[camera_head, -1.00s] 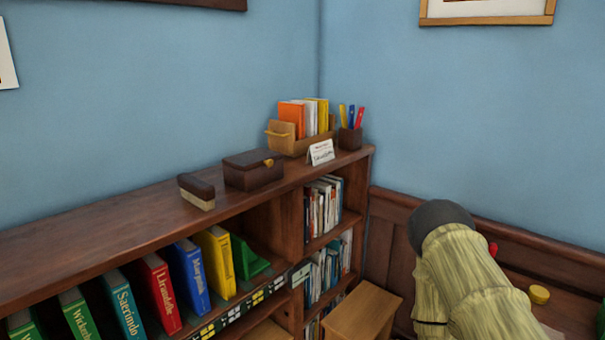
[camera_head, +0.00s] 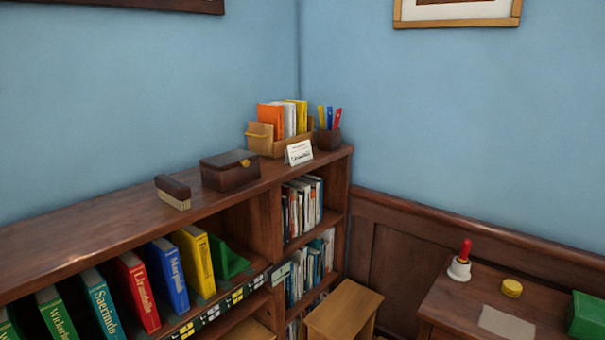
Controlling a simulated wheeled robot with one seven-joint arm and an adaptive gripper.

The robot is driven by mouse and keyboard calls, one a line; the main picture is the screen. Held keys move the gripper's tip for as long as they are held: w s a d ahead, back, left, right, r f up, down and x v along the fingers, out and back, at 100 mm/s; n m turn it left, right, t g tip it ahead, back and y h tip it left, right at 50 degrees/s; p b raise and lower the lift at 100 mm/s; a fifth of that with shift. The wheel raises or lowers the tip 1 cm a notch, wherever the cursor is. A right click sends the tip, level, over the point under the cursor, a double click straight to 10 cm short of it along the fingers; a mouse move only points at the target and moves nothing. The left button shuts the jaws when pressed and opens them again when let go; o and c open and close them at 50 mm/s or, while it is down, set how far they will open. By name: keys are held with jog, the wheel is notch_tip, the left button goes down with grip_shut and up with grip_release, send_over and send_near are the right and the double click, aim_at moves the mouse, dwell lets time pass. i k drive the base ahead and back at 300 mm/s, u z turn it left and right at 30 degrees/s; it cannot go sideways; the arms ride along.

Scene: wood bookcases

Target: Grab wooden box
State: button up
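A dark brown wooden box (camera_head: 230,171) with a closed lid and a yellow clasp sits on top of the bookcase (camera_head: 90,226). A lighter wooden holder (camera_head: 267,146) with orange, white and yellow cards stands behind it to the right, near the corner. My gripper is not in view, and no part of my arm shows now.
A brush-like eraser (camera_head: 173,192) lies left of the box. A pen cup (camera_head: 328,141) and a small white card (camera_head: 299,152) stand to its right. Colored books fill the shelf below. A wooden stool (camera_head: 344,309) stands beside the bookcase. A desk (camera_head: 455,304) with a bell (camera_head: 460,264) is at right.

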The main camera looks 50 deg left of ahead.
aim_at(224, 180)
jog(key=z, duration=0.15)
jog(key=k, duration=0.85)
jog(key=u, duration=1.9)
jog(key=i, duration=0.4)
